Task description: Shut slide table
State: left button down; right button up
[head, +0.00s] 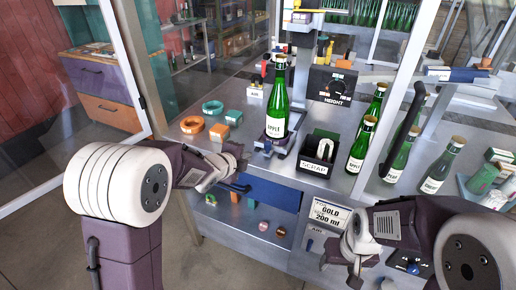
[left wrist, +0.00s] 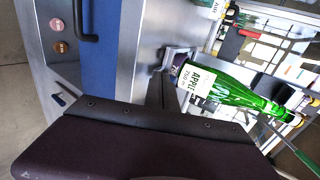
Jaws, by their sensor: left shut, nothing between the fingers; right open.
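The slide table (head: 270,146) is a small dark carriage at the front of the machine's steel deck, just above a blue front panel (head: 268,193). A green bottle with an "APPLE" label (head: 276,112) stands upright on it. In the left wrist view the bottle (left wrist: 225,88) and carriage (left wrist: 172,70) lie beyond my gripper. My left gripper (head: 238,160) is shut and empty, just left of the carriage and near the blue panel's black handle; contact cannot be told. My right gripper (head: 346,256) is open and empty, low in front of the cabinet near the "GOLD 200 ml" sign.
A scrap bin (head: 317,164) stands right of the carriage, with several green bottles beyond it. Orange and teal rings (head: 192,125) lie on the deck at left. A black vertical handle (head: 404,125) and a clear guard frame stand at right.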

pick_arm(q)
send_near(262, 145)
jog(key=f, duration=0.1)
jog(key=w+f, duration=0.1)
jog(key=f, duration=0.1)
jog(key=shift+d, duration=0.15)
jog(key=w, duration=0.1)
jog(key=w+d+p, duration=0.1)
jog(key=w, duration=0.1)
jog(key=shift+w+d+p, duration=0.1)
jog(key=shift+w+p, duration=0.1)
jog(key=shift+p, duration=0.1)
jog(key=shift+w+d+f, duration=0.15)
jog(key=shift+w+f, duration=0.05)
jog(key=shift+w, duration=0.25)
